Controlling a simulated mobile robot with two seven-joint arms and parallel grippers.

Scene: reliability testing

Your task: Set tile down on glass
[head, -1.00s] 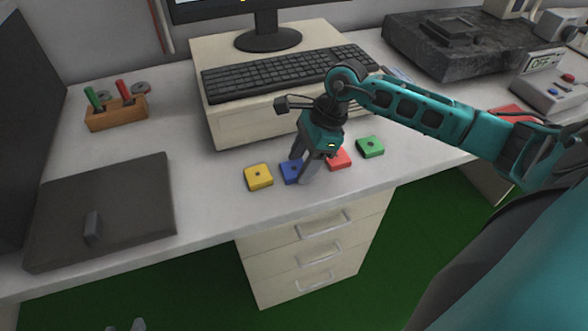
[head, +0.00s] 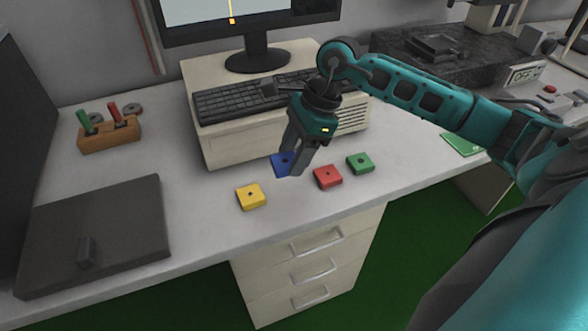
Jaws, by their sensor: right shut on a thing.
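My right gripper (head: 294,170) is shut on the blue tile (head: 279,162), a square with a dark dot in its middle. It holds the tile a little above the desk, in front of the computer case, and a finger covers part of the tile. A yellow tile (head: 251,197), a red tile (head: 327,177) and a green tile (head: 360,163) lie on the desk close by. I cannot tell for sure which surface is the glass; a flat green panel (head: 464,143) lies at the right, partly behind my right arm. My left gripper is out of view.
A dark slab (head: 110,215) with a small block (head: 87,252) is at the left. A wooden holder (head: 110,135) stands behind it. The computer case (head: 230,145), keyboard (head: 240,98) and monitor stand at the back. A dark stone block (head: 405,45) is at back right.

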